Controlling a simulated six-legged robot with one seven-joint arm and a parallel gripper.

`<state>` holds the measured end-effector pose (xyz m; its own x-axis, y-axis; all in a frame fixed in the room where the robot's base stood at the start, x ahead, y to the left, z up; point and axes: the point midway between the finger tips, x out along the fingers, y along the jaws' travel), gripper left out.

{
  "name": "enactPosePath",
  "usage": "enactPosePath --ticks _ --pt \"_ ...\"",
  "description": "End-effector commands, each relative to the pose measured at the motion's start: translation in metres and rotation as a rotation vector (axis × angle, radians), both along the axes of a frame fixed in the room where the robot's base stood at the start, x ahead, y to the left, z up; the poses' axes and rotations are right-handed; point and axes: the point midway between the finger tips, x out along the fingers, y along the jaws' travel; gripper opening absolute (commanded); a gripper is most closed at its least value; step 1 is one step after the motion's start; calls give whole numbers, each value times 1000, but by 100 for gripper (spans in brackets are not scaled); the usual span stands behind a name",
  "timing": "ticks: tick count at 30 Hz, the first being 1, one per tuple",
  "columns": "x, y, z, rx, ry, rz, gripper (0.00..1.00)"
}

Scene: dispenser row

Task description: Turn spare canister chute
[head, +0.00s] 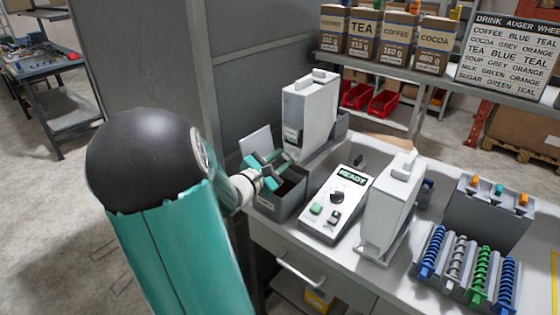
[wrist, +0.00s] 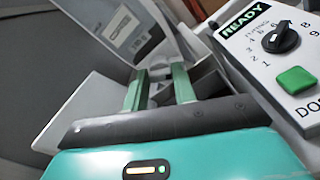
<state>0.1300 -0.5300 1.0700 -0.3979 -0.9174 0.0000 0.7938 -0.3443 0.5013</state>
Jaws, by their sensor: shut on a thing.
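A pale grey canister (head: 312,105) stands upright at the back left of the bench against the grey partition. Its labelled face (wrist: 112,28) also fills the upper left of the wrist view. My gripper (head: 274,163) is low in front of this canister, over an open grey bin (head: 280,205). In the wrist view, the green fingers of my gripper (wrist: 158,88) are on either side of a small grey part below the canister, which looks like its chute. The fingers partly hide it, so its angle is unclear. A second pale canister (head: 388,210) stands farther right on the bench.
A control box (head: 337,205) reading READY, with dial and green button, stands close right of the bin; it also shows in the wrist view (wrist: 280,60). A rack of coloured augers (head: 465,262) is at the right. A shelf above holds labelled packs (head: 396,40) and a sign (head: 512,50).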

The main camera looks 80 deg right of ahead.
Motion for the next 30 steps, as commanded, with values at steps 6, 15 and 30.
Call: enactPosePath --ticks 6,15,30 --pt "0 0 0 0 1 0 48" --pt "1 1 0 0 1 0 49" --pt "35 78 0 1 0 6 49"
